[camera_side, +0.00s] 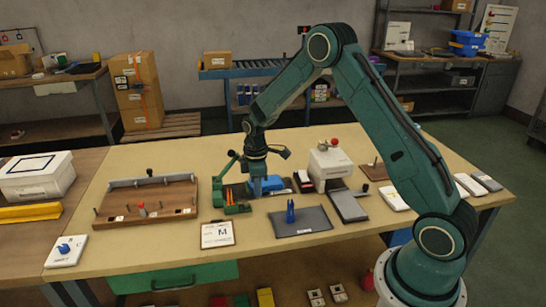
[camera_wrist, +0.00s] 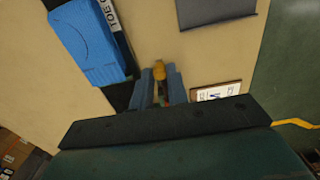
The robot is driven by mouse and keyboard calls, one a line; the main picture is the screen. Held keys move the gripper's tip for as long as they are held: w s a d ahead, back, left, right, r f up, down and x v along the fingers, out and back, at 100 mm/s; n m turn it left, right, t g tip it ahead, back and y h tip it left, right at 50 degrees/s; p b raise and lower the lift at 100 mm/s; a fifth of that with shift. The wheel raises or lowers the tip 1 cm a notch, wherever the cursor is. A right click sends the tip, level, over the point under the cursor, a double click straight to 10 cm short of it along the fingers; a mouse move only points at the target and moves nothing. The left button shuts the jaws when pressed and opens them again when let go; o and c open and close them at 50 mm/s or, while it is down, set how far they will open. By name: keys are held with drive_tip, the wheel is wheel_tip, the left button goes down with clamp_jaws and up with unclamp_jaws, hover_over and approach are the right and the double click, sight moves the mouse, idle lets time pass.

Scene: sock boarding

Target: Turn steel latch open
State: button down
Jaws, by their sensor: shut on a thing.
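My gripper (camera_wrist: 160,88) is shut on a small piece with an orange-yellow end (camera_wrist: 159,68) in the wrist view. Its two grey-blue fingers stand on either side of it. This piece may be the steel latch, but the metal itself is largely hidden by the fingers. In the side view my wrist is lowered beside a green fixture (camera_side: 218,187) with a lever, at the middle of the bench. The fingertips and the latch are too small and covered to make out there.
A wooden peg tray (camera_side: 165,205) is further left. A white press (camera_side: 330,165) stands to the right.

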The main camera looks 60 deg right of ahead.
drive_tip(key=m, duration=0.2)
drive_tip(key=shift+s+a+m, duration=0.3)
drive_tip(key=shift+a+m, duration=0.1)
drive_tip(key=m, duration=0.1)
drive_tip(key=a+m, duration=0.1)
drive_tip(key=m, duration=0.1)
drive_tip(key=shift+s+m, duration=0.2)
drive_tip(key=shift+m, duration=0.1)
drive_tip(key=m, duration=0.1)
drive_tip(key=a+m, duration=0.1)
drive_tip(key=m, duration=0.3)
drive_tip(key=shift+a, duration=0.4)
drive_tip(key=shift+m, duration=0.3)
drive_tip(key=c, duration=1.4)
unclamp_jaws()
drive_tip(key=shift+o, duration=0.2)
drive_tip(key=shift+r, duration=0.1)
